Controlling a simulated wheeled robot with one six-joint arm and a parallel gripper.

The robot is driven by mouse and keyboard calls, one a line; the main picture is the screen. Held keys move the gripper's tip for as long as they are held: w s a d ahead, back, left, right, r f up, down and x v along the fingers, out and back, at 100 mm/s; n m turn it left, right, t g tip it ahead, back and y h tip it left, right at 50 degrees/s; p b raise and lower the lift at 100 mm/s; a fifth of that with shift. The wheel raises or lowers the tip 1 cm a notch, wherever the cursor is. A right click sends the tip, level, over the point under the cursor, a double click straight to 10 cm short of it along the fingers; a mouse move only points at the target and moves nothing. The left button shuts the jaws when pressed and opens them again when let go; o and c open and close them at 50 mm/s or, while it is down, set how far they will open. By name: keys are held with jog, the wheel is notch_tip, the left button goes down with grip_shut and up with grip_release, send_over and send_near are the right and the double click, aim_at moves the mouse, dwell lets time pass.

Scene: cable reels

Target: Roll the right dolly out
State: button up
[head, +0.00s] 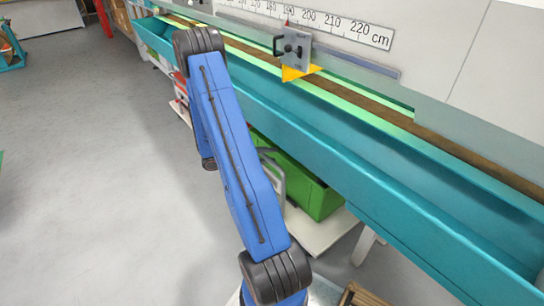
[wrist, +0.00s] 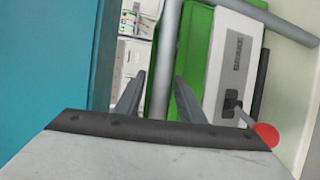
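The right dolly (head: 318,236) is a pale low platform under the teal bench, with a green crate (head: 318,196) on it. A grey tube handle (head: 279,178) rises at its near left side, partly hidden by my arm. In the wrist view the handle (wrist: 166,50) runs upright between the two fingertips of my gripper (wrist: 160,77). The fingers are apart, one on each side of the tube, with a gap visible at the left. I cannot tell how deep the tube sits between them. My gripper is hidden in the head view.
The teal bench (head: 440,215) with its rail and centimetre scale (head: 310,18) overhangs the dolly. In the wrist view, a grey box with a red-knobbed lever (wrist: 265,135) is close at the right. Grey floor (head: 90,170) to the left is clear.

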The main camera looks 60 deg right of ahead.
jog(key=shift+s+d+f, duration=0.1)
jog(key=shift+s+d, duration=0.35)
jog(key=shift+d, duration=0.05)
